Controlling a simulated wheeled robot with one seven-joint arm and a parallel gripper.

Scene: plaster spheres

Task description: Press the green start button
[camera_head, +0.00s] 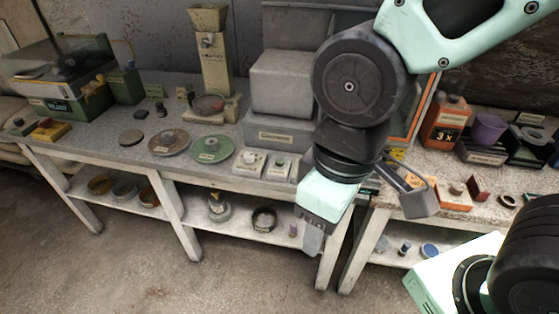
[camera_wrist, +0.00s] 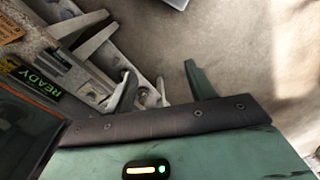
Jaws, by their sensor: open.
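Two small pale control boxes stand at the front edge of the grey bench. The left box (camera_head: 249,163) and the right box (camera_head: 277,168) each carry a small round knob or button. The right one's top looks greenish, but it is too small to be sure that it is the green start button. My gripper (camera_head: 313,240) hangs in front of the bench edge, to the right of and lower than the boxes, touching neither. In the wrist view my gripper (camera_wrist: 160,75) has its fingers spread, with nothing held between them.
A READY display (camera_wrist: 38,82) glows green in the wrist view. On the bench, a green disc (camera_head: 212,148) and a brown disc (camera_head: 169,142) lie left of the boxes. A grey machine (camera_head: 281,84) stands behind them. A second bench (camera_head: 452,205) with bottles is right. Floor in front is clear.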

